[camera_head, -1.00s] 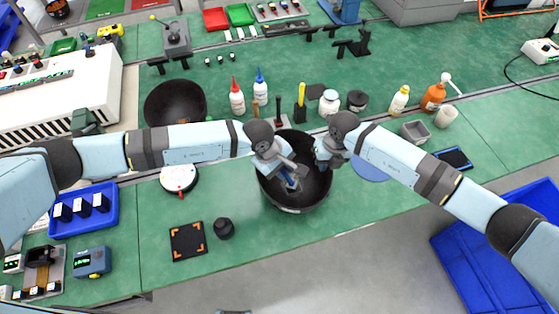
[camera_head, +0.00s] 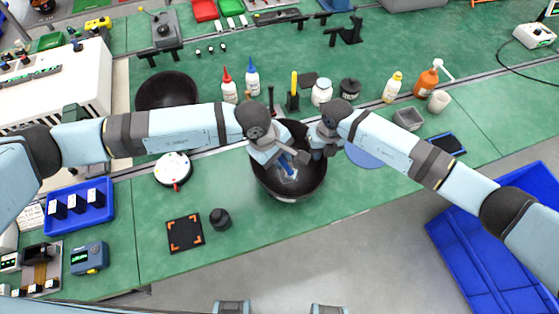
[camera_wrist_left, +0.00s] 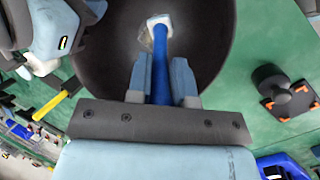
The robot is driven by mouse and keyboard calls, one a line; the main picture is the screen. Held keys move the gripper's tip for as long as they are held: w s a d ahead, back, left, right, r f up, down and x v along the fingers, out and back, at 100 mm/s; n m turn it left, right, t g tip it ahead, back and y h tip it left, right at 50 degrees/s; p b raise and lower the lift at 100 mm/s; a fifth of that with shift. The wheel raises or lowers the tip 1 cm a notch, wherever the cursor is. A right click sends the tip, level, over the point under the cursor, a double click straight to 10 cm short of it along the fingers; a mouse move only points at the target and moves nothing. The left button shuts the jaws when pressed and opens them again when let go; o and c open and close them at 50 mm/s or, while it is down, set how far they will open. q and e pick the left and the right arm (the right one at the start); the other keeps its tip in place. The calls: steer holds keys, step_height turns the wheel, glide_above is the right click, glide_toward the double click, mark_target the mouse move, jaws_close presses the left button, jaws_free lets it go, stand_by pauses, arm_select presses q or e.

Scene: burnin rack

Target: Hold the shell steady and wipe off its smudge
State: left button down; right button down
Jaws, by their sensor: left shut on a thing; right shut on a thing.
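The shell is a large dark bowl (camera_head: 283,192) on the green bench; it fills much of the left wrist view (camera_wrist_left: 100,55). My left gripper (camera_head: 284,157) is over the bowl, shut on a blue-handled wiping tool (camera_wrist_left: 160,65). The tool's white head (camera_wrist_left: 158,21) is down against the bowl's inner wall. A faint pale patch (camera_wrist_left: 146,38) shows beside the head; I cannot tell whether it is smudge or part of the tool. My right gripper (camera_head: 319,150) is shut at the bowl's right rim; its fingertips are partly hidden.
A second dark bowl (camera_head: 166,91) stands at the back left. Bottles, including a red-capped one (camera_head: 228,88), stand behind the shell. A round white device (camera_head: 173,170), a black knob (camera_head: 220,219) and a black square pad (camera_head: 184,233) lie to the left. A blue bin (camera_head: 470,265) is at the lower right.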

arm_select(q)
steer(key=shift+r, duration=0.9)
steer(key=w+r, duration=0.3)
steer(key=r, duration=0.1)
steer(key=shift+g, duration=0.4)
steer(key=shift+w+d+f, duration=0.1)
steer(key=shift+d+f, duration=0.05)
steer(key=shift+f, duration=1.15)
steer(key=shift+w+d+f, duration=0.1)
steer(key=shift+f, duration=1.15)
